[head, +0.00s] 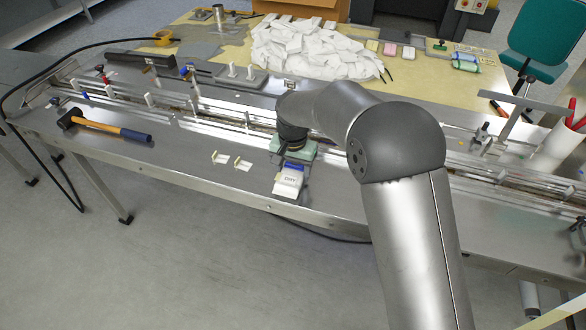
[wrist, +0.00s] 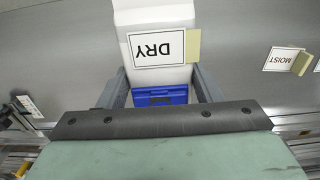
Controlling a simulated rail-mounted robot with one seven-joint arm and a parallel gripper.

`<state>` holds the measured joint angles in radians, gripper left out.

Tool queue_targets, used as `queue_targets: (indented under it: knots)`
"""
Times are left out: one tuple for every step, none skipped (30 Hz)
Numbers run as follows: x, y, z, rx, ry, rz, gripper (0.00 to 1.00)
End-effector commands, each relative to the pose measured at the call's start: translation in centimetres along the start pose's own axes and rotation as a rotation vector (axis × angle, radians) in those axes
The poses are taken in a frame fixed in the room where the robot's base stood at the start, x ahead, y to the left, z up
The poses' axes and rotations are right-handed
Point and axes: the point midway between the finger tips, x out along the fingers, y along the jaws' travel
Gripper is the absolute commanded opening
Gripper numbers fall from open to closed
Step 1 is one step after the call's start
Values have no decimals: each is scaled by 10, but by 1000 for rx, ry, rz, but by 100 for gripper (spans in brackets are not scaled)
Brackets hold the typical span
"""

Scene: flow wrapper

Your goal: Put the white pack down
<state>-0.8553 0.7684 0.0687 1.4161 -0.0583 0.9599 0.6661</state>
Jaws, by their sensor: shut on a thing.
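The white pack (head: 286,189) is under my gripper near the front edge of the steel table, with a blue part at its near-gripper end. In the wrist view the white pack (wrist: 155,15) stretches away from between the fingers. A DRY card (wrist: 163,47) with a beige tab shows against its white face; I cannot tell how the two touch. My gripper (wrist: 160,90) is shut on the pack, one dark finger on each side. The pack's underside is hidden, so I cannot tell whether it touches the table.
A MOIST card (wrist: 283,59) lies to one side; small cards (head: 243,164) are on the table left of my gripper. A hammer (head: 105,127) lies farther left. The conveyor rails (head: 215,112) run behind.

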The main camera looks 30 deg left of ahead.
Motion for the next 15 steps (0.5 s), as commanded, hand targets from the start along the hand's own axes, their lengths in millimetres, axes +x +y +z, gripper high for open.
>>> queue_targets:
  knots:
    - [2,0,0,0,0,0,36]
    - [3,0,0,0,1,0,36]
    - [3,0,0,0,1,-1,36]
    - [3,0,0,0,2,-1,36]
    - [3,0,0,0,2,-1,36]
    - [3,0,0,0,1,-1,36]
    - [3,0,0,0,1,-1,36]
    - [4,0,0,0,1,-1,36]
    - [5,0,0,0,1,-1,36]
    - [6,0,0,0,1,-1,36]
    - [7,0,0,0,1,-1,36]
    - [9,0,0,0,1,-1,36]
    - [7,0,0,0,1,-1,68]
    - [7,0,0,0,1,-1,76]
    - [7,0,0,0,1,-1,81]
